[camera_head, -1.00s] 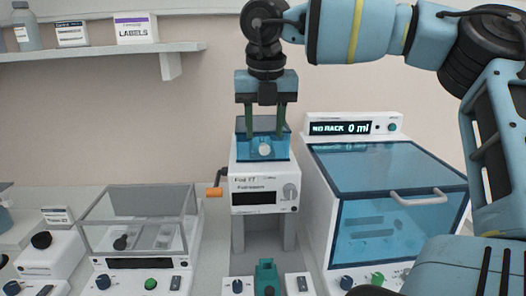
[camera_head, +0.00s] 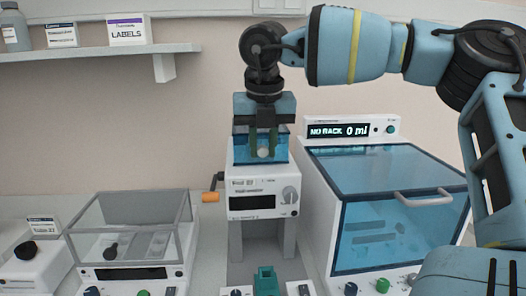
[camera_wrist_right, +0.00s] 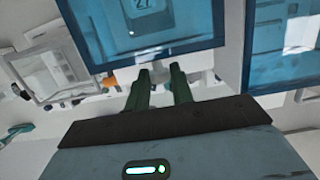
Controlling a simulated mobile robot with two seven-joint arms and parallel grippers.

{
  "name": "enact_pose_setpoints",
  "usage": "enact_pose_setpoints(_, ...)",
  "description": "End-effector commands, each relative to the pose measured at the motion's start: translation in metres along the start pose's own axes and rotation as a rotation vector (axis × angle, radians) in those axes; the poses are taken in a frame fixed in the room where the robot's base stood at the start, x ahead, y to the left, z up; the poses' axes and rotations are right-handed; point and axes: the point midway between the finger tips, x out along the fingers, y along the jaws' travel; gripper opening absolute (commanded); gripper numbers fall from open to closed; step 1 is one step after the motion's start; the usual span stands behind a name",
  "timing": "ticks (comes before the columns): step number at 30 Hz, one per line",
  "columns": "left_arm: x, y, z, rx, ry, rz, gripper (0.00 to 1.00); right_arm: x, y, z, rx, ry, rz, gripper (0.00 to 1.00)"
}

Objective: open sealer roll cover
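The sealer (camera_head: 264,182) is a white machine on a stand in the middle of the head view. Its translucent blue roll cover (camera_head: 241,154) sits on top and looks closed, with a pale knob (camera_head: 263,153) on its front. My right gripper (camera_head: 264,148) reaches down from above. Its two green fingers stand close on either side of the knob and appear shut on it. In the right wrist view the fingertips (camera_wrist_right: 162,76) are slightly apart, just at the edge of the blue cover (camera_wrist_right: 88,62); the knob is mostly hidden there. My left gripper is not in view.
An orange-handled crank (camera_head: 211,197) sticks out left of the sealer. A large blue-windowed machine (camera_head: 385,175) stands close on the right. A clear-lidded box (camera_head: 128,222) is at the left, and a shelf (camera_head: 90,54) hangs above it. A teal part (camera_head: 266,281) sits in front.

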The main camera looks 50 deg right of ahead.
Motion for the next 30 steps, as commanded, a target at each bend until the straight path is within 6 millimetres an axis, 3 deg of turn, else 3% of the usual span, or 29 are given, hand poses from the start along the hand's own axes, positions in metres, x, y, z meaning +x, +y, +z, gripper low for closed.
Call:
enact_pose_setpoints(3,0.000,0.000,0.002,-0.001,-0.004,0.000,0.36,0.000,0.000,0.000,0.000,0.000,0.000,0.09)
enact_pose_setpoints(21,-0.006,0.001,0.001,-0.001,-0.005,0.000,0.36,-0.027,0.000,0.016,0.001,-0.003,0.000,0.09)
enact_pose_setpoints(30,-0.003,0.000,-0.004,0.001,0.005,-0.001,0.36,-0.028,0.000,0.017,0.000,-0.002,0.000,0.09)
